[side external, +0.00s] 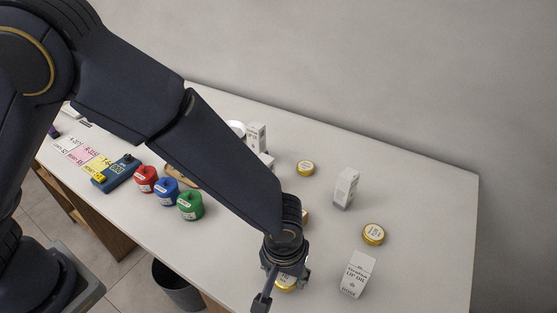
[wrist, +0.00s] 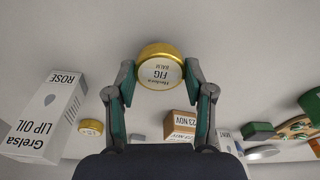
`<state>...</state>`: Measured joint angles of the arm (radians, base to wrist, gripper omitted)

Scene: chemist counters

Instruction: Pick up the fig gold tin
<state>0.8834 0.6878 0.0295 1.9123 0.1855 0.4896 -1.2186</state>
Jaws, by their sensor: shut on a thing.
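The fig gold tin (wrist: 160,68) is a round tin with a gold rim and a white label reading "FIG BALM". It sits between the two fingers of my gripper (wrist: 158,80) in the wrist view, with a finger against each side. In the side external view my gripper (side external: 285,280) is low over the front part of the counter, and the tin (side external: 286,283) shows partly beneath it. My gripper is shut on the tin. I cannot tell whether the tin is touching the counter.
On the white counter (side external: 420,200), a lip oil box (side external: 357,276) stands just right of my gripper. Two other gold tins (side external: 373,234) (side external: 306,168) and a white box (side external: 345,188) stand farther back. Red, blue and green containers (side external: 167,192) are left. A bin (side external: 178,285) stands below.

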